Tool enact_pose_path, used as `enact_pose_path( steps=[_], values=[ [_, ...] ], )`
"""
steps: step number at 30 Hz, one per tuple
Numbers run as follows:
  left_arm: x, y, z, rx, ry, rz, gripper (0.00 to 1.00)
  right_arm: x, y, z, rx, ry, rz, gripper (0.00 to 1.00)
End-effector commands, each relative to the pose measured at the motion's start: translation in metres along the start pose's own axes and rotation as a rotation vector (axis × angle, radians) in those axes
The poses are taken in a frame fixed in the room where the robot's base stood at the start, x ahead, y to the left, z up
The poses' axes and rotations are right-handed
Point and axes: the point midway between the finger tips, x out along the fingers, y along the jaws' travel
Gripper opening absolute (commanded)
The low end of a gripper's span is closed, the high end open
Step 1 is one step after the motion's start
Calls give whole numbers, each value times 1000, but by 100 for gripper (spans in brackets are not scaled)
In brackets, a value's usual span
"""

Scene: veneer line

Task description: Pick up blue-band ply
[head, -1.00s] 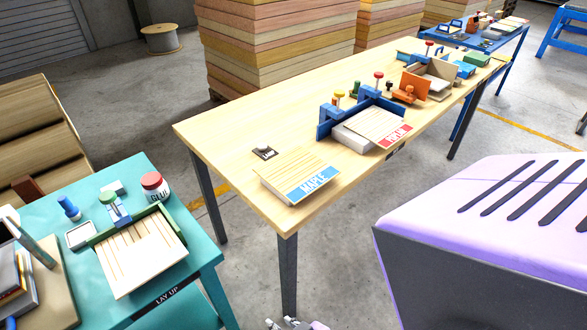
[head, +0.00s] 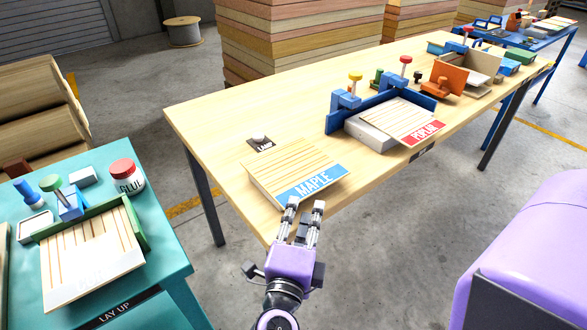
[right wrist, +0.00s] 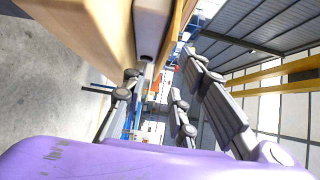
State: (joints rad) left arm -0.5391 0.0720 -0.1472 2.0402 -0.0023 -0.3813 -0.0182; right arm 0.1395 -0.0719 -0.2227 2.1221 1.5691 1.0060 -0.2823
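The blue-band ply (head: 288,166) is a pale board with thin brown lines and a blue band reading MAPLE. It lies at the near left end of the long wooden table, its band side facing the table's front edge. My right gripper (head: 304,204) is open in the head view, its two fingers apart and pointing at the band. The fingertips are at or just short of the ply's near edge; I cannot tell whether they touch. In the right wrist view the spread fingers (right wrist: 160,90) show beside pale wooden surfaces. My left gripper is out of view.
A red-band POPLAR board (head: 405,118) leans on a grey block by a blue fixture (head: 350,110) to the right. A teal table (head: 170,262) with a glue jar (head: 127,176) and another board stands at left.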

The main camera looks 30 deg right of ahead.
Motion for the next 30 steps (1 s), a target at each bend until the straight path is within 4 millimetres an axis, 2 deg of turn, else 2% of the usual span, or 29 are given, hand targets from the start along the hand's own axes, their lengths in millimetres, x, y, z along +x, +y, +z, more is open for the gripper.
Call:
enact_pose_path(
  steps=[8, 12, 20, 21, 27, 30],
  values=[
    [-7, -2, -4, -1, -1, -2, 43, 39, -8, 3, -1, -1, -6, 27],
    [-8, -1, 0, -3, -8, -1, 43, 55, -5, 3, -3, -2, -4, 27],
    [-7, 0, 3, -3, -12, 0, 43, 58, -4, 2, -3, -2, -2, 27],
    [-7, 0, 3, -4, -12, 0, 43, 58, -4, 2, -3, -2, -2, 25],
    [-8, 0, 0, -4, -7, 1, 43, 58, -4, 2, -3, -2, -2, 0],
    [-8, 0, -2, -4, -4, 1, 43, 58, -4, 2, -3, -2, -2, 0]
  ],
)
